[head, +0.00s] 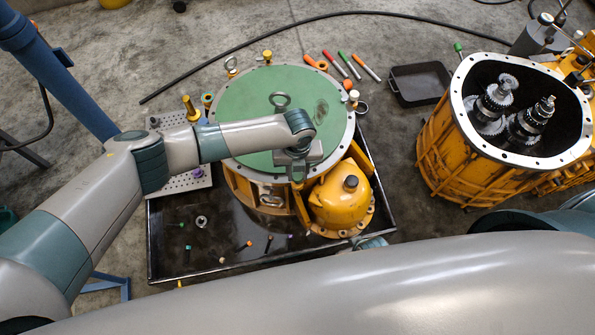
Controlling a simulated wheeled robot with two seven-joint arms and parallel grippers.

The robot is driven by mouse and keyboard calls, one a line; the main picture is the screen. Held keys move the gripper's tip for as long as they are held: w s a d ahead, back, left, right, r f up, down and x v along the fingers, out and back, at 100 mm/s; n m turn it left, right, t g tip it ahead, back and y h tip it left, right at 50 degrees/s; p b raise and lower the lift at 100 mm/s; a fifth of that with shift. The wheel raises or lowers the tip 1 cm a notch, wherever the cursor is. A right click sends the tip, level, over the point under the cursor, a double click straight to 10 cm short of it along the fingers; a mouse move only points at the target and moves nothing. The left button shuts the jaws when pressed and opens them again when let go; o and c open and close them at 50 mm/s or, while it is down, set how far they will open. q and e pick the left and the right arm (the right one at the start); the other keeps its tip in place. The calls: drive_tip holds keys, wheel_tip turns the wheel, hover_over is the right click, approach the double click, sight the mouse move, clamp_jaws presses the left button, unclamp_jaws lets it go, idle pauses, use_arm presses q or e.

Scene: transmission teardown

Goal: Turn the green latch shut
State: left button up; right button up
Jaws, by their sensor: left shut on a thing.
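The orange housing has a round green cover (250,105) with a pale bolted rim and a lifting ring on top. My left arm reaches across it from the left. My left gripper (298,172) points down at the cover's front right rim, beside the yellow dome. It is shut on a small part there, which seems to be the green latch. The wrist and fingers hide most of that part, so its angle cannot be told. My right gripper is not in view; a large grey link of my arm fills the bottom.
The housing stands in a black tray (165,255) with small loose parts. A yellow dome (338,205) is close to my left gripper. An open orange housing (440,150) with gears stands right. A small black bin (420,98) and several coloured markers lie behind.

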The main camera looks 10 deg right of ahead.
use_arm(q)
drive_tip(key=shift+n, duration=0.5)
drive_tip(key=shift+n+p, duration=0.7)
drive_tip(key=shift+n, duration=0.3)
drive_tip(key=shift+r+n, duration=0.1)
drive_tip(key=shift+n, duration=0.4)
drive_tip(key=n+p, duration=0.2)
drive_tip(key=n, duration=0.1)
drive_tip(key=shift+n, duration=0.3)
drive_tip(key=n+p, duration=0.1)
drive_tip(key=n, duration=0.1)
drive_tip(key=shift+n+p, duration=0.3)
drive_tip(key=shift+n, duration=0.1)
drive_tip(key=n+p, duration=0.1)
drive_tip(key=n, duration=0.2)
drive_tip(key=shift+p, duration=0.4)
drive_tip(key=shift+n+p, duration=0.8)
drive_tip(key=shift+n, duration=1.3)
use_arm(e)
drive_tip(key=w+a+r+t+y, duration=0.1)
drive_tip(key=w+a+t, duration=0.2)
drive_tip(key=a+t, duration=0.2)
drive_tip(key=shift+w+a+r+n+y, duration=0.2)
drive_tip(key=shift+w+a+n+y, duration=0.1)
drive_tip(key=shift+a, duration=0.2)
